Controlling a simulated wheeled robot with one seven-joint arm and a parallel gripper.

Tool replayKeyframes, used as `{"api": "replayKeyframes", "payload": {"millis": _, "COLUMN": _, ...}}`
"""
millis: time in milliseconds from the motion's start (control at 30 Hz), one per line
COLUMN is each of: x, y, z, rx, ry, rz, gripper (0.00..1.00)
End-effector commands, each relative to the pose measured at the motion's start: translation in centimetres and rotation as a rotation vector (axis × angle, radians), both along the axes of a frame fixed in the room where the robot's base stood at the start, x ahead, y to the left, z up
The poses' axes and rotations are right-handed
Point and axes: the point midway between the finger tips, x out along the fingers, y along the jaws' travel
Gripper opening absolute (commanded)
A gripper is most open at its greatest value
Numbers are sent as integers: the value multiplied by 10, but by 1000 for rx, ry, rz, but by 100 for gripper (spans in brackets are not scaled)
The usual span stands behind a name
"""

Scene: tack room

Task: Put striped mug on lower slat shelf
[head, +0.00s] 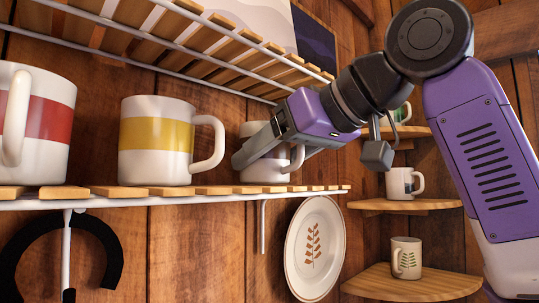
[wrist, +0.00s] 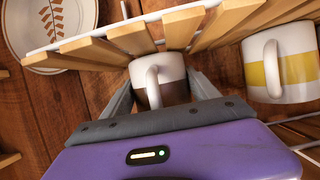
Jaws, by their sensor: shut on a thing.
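The striped mug (head: 268,173), white with a dark brown band, is at the right end of the lower slat shelf (head: 180,202). My gripper (head: 262,157) is shut on it, one finger crossing its front in the head view. In the wrist view the mug (wrist: 165,94) sits between the two fingers (wrist: 160,97), its handle facing the camera. Its base is at the wooden slats (wrist: 140,37); I cannot tell whether it rests on them or hangs just above. It looks upright in the head view.
A yellow-banded mug (head: 157,165) and a red-banded mug (head: 45,125) stand left on the same shelf. An upper slat shelf (head: 190,40) hangs overhead. A plate (head: 300,250) hangs below. Corner shelves (head: 410,285) with mugs (head: 406,258) are at the right.

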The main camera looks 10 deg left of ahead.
Motion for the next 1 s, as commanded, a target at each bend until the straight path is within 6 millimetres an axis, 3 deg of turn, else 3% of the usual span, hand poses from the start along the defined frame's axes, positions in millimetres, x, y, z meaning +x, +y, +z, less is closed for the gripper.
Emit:
{"api": "replayKeyframes", "payload": {"millis": 100, "x": 0, "y": 0, "z": -2, "rx": 2, "ry": -1, "rz": 0, "gripper": 13}}
{"api": "replayKeyframes", "payload": {"millis": 133, "x": 0, "y": 0, "z": -3, "rx": 1, "ry": 1, "rz": 0, "gripper": 71}}
{"api": "replayKeyframes", "payload": {"millis": 233, "x": 0, "y": 0, "z": -2, "rx": 1, "ry": 1, "rz": 0, "gripper": 91}}
{"api": "replayKeyframes", "payload": {"millis": 667, "x": -2, "y": -4, "z": 1, "rx": 1, "ry": 0, "rz": -1, "gripper": 91}}
{"api": "replayKeyframes", "payload": {"millis": 1000, "x": -38, "y": -50, "z": 23, "rx": 1, "ry": -4, "rz": -3, "gripper": 91}}
